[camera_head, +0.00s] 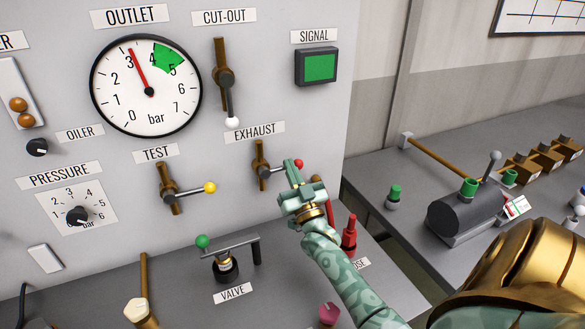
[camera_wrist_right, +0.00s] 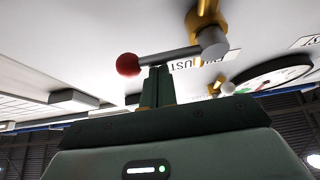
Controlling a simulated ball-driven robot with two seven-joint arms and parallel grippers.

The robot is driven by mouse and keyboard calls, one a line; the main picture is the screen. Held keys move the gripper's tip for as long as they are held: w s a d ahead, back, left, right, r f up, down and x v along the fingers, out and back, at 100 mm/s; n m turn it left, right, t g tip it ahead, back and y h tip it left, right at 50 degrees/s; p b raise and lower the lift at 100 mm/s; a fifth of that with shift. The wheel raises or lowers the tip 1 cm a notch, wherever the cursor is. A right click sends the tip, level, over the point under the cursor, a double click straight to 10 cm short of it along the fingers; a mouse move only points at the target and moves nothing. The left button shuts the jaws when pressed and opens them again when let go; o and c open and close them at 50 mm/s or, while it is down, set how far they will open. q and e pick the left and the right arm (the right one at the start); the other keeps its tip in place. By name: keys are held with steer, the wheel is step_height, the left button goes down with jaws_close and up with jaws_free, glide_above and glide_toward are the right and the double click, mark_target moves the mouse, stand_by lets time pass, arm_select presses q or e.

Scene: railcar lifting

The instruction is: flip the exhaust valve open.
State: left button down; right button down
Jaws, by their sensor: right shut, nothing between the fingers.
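The exhaust valve (camera_head: 261,166) is a brass pipe fitting on the panel under the EXHAUST label. Its grey lever (camera_head: 276,171) points right, roughly level, and ends in a red ball (camera_head: 299,164). My right gripper (camera_head: 292,168) is shut and empty beside the ball end of the lever. In the right wrist view, the shut fingers (camera_wrist_right: 158,72) stand at the lever (camera_wrist_right: 172,57), close to the red ball (camera_wrist_right: 128,64). I cannot tell whether they touch it. The valve's brass body (camera_wrist_right: 205,15) shows past the pivot. My left gripper is not in view.
The test valve's yellow-ball lever (camera_head: 209,187) points right; the cut-out's white-ball lever (camera_head: 232,122) points down. The outlet gauge (camera_head: 146,86) reads a little above 3 bar. A red fitting (camera_head: 349,236) stands right of my gripper. A green-knobbed valve (camera_head: 225,262) stands below.

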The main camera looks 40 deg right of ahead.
steer(key=shift+f+m+g+h, duration=0.2)
steer(key=shift+m+h, duration=0.2)
steer(key=shift+m, duration=0.25)
steer(key=shift+f+m+g+h, duration=0.2)
steer(key=shift+m+h, duration=0.2)
steer(key=shift+m, duration=0.25)
steer(key=f+m+g+h, duration=0.1)
steer(key=m, duration=0.1)
steer(key=f+m+g+h+p, duration=0.1)
steer(key=m+h, duration=0.1)
steer(key=m, duration=0.1)
steer(key=f+m+g+h, duration=0.1)
steer(key=m, duration=0.1)
steer(key=shift+w+a+m, duration=0.1)
steer(key=shift+a+m, duration=0.2)
steer(key=shift+a, duration=0.05)
steer(key=shift+f, duration=0.1)
